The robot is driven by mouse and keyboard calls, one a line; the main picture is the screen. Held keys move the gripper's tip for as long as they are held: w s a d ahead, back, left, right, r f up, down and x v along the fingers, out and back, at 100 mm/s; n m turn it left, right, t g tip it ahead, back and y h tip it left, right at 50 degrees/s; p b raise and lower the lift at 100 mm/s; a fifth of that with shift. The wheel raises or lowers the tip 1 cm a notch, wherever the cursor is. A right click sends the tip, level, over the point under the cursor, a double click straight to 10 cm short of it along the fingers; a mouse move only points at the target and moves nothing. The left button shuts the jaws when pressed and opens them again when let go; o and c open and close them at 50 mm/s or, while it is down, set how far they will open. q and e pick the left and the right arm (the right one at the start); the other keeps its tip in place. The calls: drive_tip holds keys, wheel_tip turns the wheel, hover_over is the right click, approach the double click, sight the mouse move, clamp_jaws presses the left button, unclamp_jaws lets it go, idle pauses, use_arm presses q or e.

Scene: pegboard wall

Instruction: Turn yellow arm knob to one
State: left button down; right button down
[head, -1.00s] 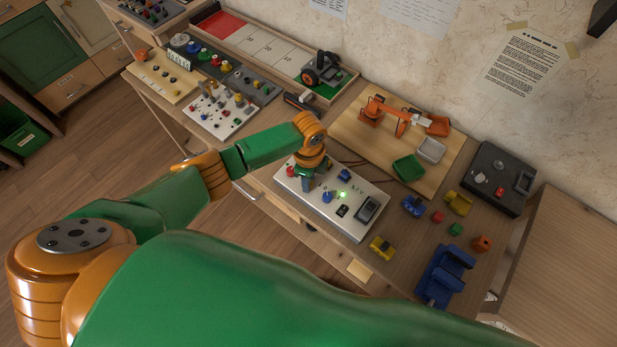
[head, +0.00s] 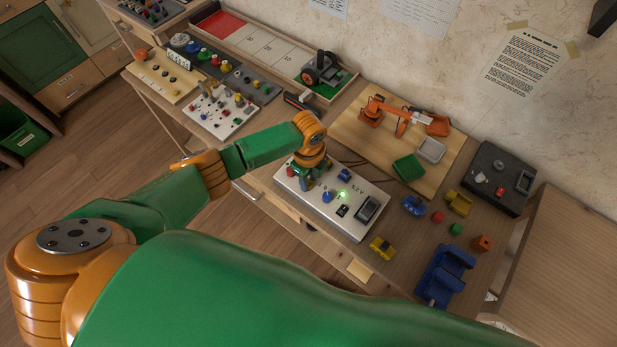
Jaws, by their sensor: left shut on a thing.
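The white control panel (head: 352,222) lies on the workbench, with a red knob (head: 291,171), blue controls (head: 327,196), a lit green light (head: 343,195) and a dark display. My left gripper (head: 307,183) points down at the left part of this panel and is shut on a knob there. The yellow arm knob itself is hidden by the gripper, so I cannot see which mark it points to. My right gripper is not in view.
A small orange robot arm (head: 372,111) stands on a wooden board behind the panel, with green and white trays. Blue, yellow, red and green pieces and a blue vise (head: 443,275) lie to the right. Other control panels (head: 222,112) stand to the left.

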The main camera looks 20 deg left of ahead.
use_arm(q)
drive_tip(key=c, duration=0.6)
unclamp_jaws()
drive_tip(key=shift+r, duration=0.1)
wheel_tip(320, 180, up, 7)
